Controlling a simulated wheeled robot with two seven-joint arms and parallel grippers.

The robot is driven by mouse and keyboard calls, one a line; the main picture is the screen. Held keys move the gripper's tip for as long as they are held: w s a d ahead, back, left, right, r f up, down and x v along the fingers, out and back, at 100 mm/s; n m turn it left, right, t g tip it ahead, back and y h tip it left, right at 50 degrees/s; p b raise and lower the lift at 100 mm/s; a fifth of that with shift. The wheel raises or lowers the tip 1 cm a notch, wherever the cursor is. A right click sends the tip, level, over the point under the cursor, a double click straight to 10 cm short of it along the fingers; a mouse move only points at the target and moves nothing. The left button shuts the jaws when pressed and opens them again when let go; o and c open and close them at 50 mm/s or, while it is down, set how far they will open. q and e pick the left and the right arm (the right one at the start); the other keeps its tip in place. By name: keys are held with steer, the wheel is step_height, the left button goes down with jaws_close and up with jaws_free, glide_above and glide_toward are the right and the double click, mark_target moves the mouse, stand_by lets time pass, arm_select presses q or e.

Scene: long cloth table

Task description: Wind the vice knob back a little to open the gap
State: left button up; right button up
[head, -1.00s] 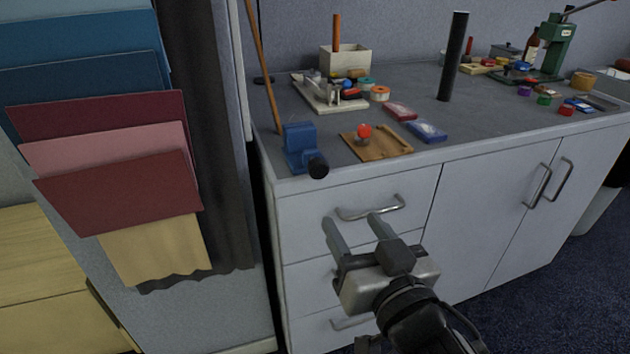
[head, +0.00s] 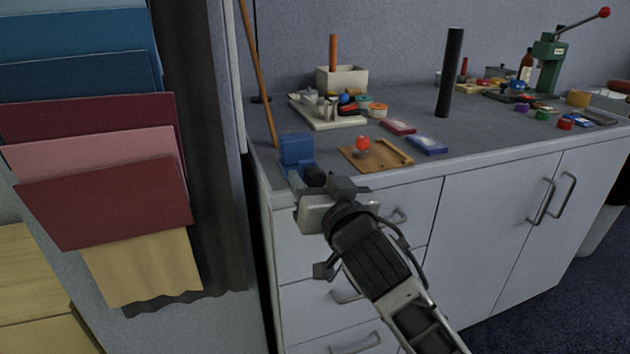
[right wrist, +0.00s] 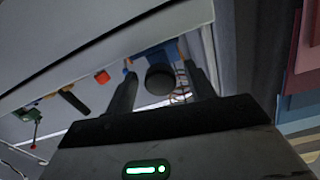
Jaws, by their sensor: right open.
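The blue vice (head: 296,150) stands at the front left corner of the worktop, and it also shows in the right wrist view (right wrist: 153,54). Its round black knob (head: 315,175) faces the front edge. My right gripper (head: 309,178) is open at the knob, partly hiding it in the head view. In the right wrist view the black knob (right wrist: 160,78) lies between the two spread fingers (right wrist: 158,72). I cannot tell whether either finger touches it. The gap of the vice is not clear to see. My left gripper is not in view.
A wooden board (head: 380,156) with a red ball (head: 362,143) lies right of the vice. A brown rod (head: 259,75) leans behind it. A white tray (head: 330,119) of tools stands further back. Drawers (head: 350,245) are below the worktop, fabric samples (head: 100,190) at left.

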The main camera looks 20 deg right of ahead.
steer(key=shift+w, duration=0.55)
steer(key=c, duration=1)
steer(key=shift+o, duration=0.2)
steer(key=shift+n+p, duration=0.4)
steer(key=shift+p, duration=0.05)
